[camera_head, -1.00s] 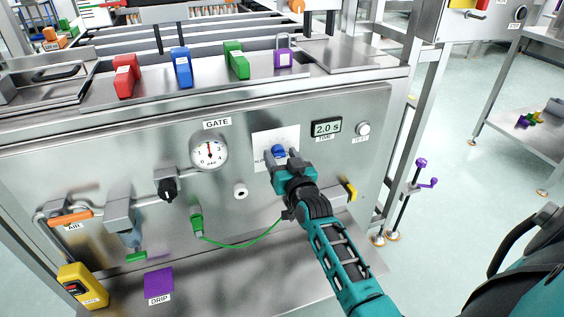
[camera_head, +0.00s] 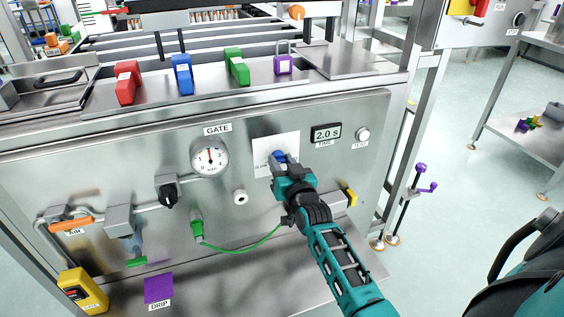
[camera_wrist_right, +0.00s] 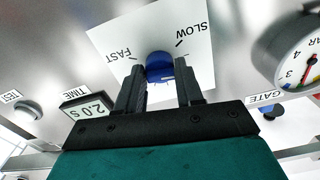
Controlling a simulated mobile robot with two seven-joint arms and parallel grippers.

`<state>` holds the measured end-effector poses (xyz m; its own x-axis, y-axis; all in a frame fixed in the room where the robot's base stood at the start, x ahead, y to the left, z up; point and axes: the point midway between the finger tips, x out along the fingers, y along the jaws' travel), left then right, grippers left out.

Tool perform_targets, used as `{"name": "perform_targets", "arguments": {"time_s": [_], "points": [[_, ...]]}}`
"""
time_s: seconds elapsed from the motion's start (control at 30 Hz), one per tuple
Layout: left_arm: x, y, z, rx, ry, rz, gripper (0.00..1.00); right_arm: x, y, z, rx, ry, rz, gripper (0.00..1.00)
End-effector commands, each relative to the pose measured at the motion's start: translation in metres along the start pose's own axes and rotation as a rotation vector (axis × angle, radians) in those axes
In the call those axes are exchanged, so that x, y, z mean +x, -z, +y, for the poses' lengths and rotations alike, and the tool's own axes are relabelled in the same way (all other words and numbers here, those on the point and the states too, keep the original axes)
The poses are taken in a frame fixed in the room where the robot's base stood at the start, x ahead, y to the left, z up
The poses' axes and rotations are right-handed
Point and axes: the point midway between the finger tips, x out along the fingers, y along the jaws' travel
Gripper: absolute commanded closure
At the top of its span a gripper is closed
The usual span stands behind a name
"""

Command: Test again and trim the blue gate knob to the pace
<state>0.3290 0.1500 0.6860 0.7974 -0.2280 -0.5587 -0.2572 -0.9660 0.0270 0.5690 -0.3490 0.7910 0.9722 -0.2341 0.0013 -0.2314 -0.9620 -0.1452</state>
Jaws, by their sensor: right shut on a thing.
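The blue gate knob (camera_head: 278,157) sits on a white card (camera_head: 275,147) on the steel front panel. In the right wrist view the knob (camera_wrist_right: 160,68) is between FAST and SLOW marks on the card (camera_wrist_right: 113,35). My right gripper (camera_head: 284,170) is shut on the knob, one finger on each side. The TIME display (camera_head: 326,133) reads 2.0 s. The round white TEST button (camera_head: 362,134) is to its right. The GATE gauge (camera_head: 211,157) is left of the card, its needle near the top. My left gripper is not in view.
Red (camera_head: 128,82), blue (camera_head: 182,74), green (camera_head: 237,67) and purple (camera_head: 283,65) lockout-like blocks stand on the ledge above the panel. A black valve knob (camera_head: 168,192) and a green hose (camera_head: 245,246) are left of my arm. A yellow-ended part (camera_head: 350,196) is close to its right.

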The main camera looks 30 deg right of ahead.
Motion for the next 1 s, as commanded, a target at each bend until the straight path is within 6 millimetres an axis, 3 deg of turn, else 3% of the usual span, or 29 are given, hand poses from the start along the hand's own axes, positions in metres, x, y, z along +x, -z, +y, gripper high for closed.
{"name": "perform_targets", "arguments": {"time_s": [0.27,0.3,0.53,0.83,1.0], "points": [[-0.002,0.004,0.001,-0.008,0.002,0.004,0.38,0.000,0.000,0.000,0.016,0.001,-0.002,0.94],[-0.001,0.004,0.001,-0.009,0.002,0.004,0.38,0.000,0.000,0.000,0.016,0.001,-0.002,0.62],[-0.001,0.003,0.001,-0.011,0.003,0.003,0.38,0.000,0.000,0.000,0.016,0.001,-0.002,0.40],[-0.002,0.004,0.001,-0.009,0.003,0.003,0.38,-0.002,0.000,0.000,0.016,0.000,-0.002,0.38],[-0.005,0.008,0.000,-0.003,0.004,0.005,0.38,-0.019,0.000,0.000,0.015,0.000,-0.004,0.38]]}}
